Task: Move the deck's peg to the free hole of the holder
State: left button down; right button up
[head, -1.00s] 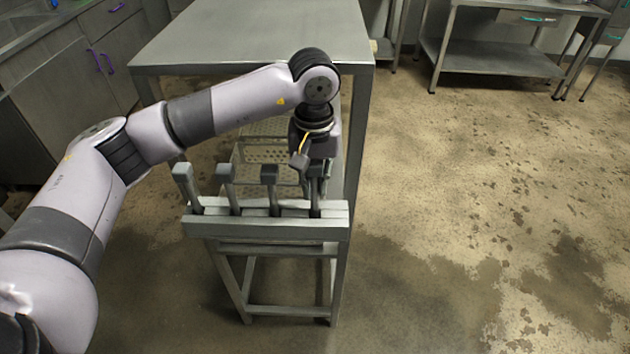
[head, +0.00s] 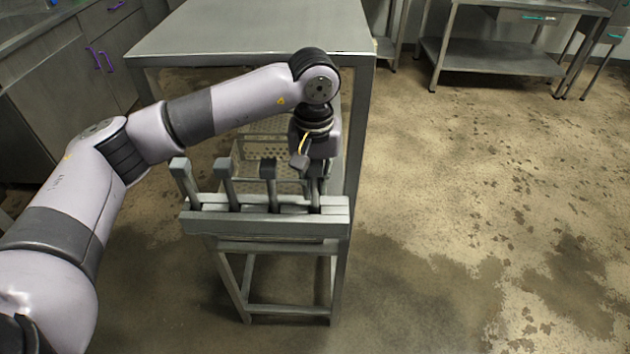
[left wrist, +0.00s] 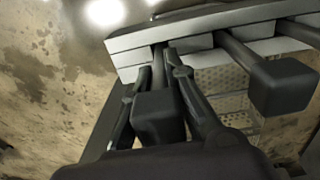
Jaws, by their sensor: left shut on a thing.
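A grey slotted holder (head: 262,228) runs across the front of a metal frame, with several block-headed pegs standing in it. From the left they are one peg (head: 180,170), a second (head: 225,172) and a third, darker one (head: 268,172). My left gripper (head: 315,178) is at the holder's right end, shut on a peg (head: 315,196). In the left wrist view this peg's dark block head (left wrist: 160,116) is between the fingers, its shaft running to the holder (left wrist: 128,48). How deep it sits is hidden. A neighbouring peg (left wrist: 282,86) is beside it. My right gripper is not in view.
A large metal table (head: 255,35) stands behind the holder, with a perforated shelf (head: 275,152) below. Open floor (head: 470,200) lies to the right. Another metal table (head: 490,55) is at the back right, cabinets (head: 70,90) at the left.

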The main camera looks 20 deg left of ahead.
pick_arm(q)
jog(key=shift+f+b, duration=0.4)
jog(key=shift+b, duration=0.05)
jog(key=c, duration=1.5)
grip_release()
